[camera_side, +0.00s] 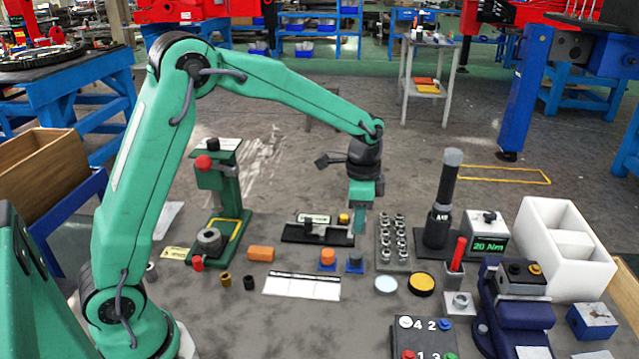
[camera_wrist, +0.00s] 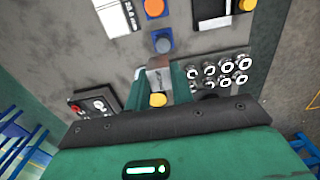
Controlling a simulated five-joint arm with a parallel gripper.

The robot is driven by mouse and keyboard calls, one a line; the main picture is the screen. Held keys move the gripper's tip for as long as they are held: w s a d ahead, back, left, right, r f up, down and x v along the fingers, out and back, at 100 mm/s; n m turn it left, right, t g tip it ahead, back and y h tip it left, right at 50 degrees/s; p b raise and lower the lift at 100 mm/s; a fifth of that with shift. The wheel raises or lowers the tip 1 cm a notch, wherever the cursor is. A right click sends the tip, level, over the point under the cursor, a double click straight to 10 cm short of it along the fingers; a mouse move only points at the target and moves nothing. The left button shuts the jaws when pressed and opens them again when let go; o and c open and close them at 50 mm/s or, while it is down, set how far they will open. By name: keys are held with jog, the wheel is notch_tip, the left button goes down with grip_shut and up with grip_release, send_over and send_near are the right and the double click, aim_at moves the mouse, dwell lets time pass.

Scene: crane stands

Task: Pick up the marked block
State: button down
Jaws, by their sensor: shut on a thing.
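My gripper (camera_side: 361,222) hangs fingers down above the bench, behind the blue peg, between the black fixture and the nut tray. In the wrist view its two teal fingers (camera_wrist: 158,88) are closed around a small pale grey block (camera_wrist: 159,76). A brownish mark shows faintly on the block. A round yellow shape (camera_wrist: 158,100) also shows between the fingers, nearer the palm; I cannot tell whether it belongs to the block. In the side view the fingers hide the block.
The nut tray (camera_side: 392,243) stands close to the right of my gripper. The black fixture (camera_side: 290,235) is just left. A tall black cylinder (camera_side: 443,200) rises at right. A green press (camera_side: 222,190) stands at left.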

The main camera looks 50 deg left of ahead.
jog(key=shift+s+d+r, duration=0.2)
jog(key=shift+d+r, duration=0.1)
jog(key=shift+d, duration=0.15)
dwell(0.4)
jog(key=s, duration=1.3)
jog(key=shift+a+f, duration=0.15)
jog(key=shift+f, duration=0.25)
jog(key=w+a+f, duration=0.1)
jog(key=a+f, duration=0.1)
jog(key=a, duration=0.1)
jog(key=w+a+f, duration=0.1)
jog(key=a+f, duration=0.1)
jog(key=a, duration=0.2)
jog(key=w+a+f, duration=0.2)
jog(key=a+f, duration=0.1)
jog(key=a, duration=0.1)
jog(key=shift+f, duration=2)
jog(key=shift+f, duration=0.15)
